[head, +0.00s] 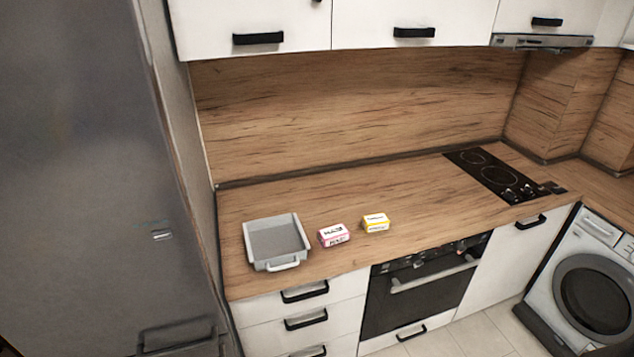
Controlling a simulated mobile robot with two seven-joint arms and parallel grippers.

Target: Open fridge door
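The fridge (85,170) is a tall grey metal unit filling the left side of the head view. Its front looks flat and shut, with a small light mark or badge near its right edge. A dark recessed handle or bar (178,335) shows low on the fridge, near the bottom edge of the view. The rest of the fridge is cut off by the frame. Neither of my grippers is in view.
A grey tray (276,264) and two small boxes, one pink (333,236) and one yellow (376,222), sit on the wooden counter (400,190). An oven (420,290), washing machine (590,290) and tiled floor (440,343) lie right of the fridge.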

